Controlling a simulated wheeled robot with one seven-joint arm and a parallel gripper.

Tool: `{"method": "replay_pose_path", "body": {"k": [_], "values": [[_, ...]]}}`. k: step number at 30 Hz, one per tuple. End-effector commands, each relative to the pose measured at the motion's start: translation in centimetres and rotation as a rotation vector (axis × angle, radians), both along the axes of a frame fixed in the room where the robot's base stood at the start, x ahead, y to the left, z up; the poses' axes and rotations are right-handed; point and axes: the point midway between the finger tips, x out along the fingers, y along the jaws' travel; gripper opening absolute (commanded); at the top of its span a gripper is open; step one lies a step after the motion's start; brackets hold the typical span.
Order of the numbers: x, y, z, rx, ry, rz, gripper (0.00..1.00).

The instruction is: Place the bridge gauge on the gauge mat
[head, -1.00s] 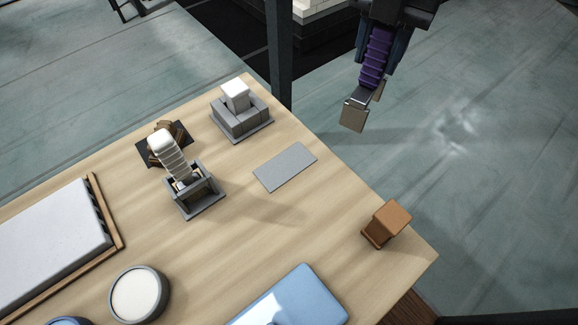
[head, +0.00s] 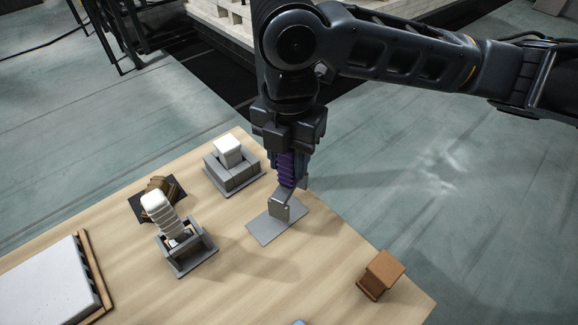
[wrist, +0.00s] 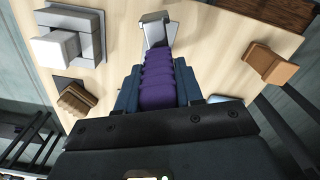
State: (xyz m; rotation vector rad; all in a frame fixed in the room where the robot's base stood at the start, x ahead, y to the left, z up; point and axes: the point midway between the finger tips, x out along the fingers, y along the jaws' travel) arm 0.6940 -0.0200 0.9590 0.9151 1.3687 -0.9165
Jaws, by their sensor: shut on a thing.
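The bridge gauge (head: 287,170) has a purple ribbed grip and a bent grey metal end. My gripper (head: 291,178) points down and is shut on the purple grip. The gauge mat (head: 263,229) is a thin flat grey rectangle on the wooden table. The gauge's metal end is over the mat, at or just above its surface; I cannot tell whether they touch. In the wrist view the gauge (wrist: 158,80) reaches up between my fingers (wrist: 157,75), its metal end covering part of the mat (wrist: 171,33).
A grey block holder (head: 232,175) with a white block stands behind left of the mat. Another grey stand (head: 186,254) with a tilted pale ribbed piece is left. A brown block (head: 381,274) is near the right edge.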

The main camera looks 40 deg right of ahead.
Motion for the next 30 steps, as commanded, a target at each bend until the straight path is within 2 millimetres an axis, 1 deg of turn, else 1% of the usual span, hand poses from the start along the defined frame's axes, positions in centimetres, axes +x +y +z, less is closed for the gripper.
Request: {"method": "replay_pose_path", "body": {"k": [3, 6, 14, 17, 18, 26, 30], "values": [[-0.1, 0.0, -1.8, 0.001, 0.003, 0.000, 0.00], [0.0, 0.0, -2.8, 0.000, 0.001, 0.000, 0.00], [0.0, 0.0, -2.9, 0.000, 0.000, 0.001, 0.00], [0.0, 0.0, -3.3, 0.000, 0.000, 0.001, 0.00], [0.0, 0.0, -3.3, 0.000, 0.000, 0.001, 0.37], [0.0, 0.0, -3.2, 0.000, 0.000, 0.001, 0.62], [0.0, 0.0, -3.2, 0.000, 0.000, 0.001, 0.62]]}}
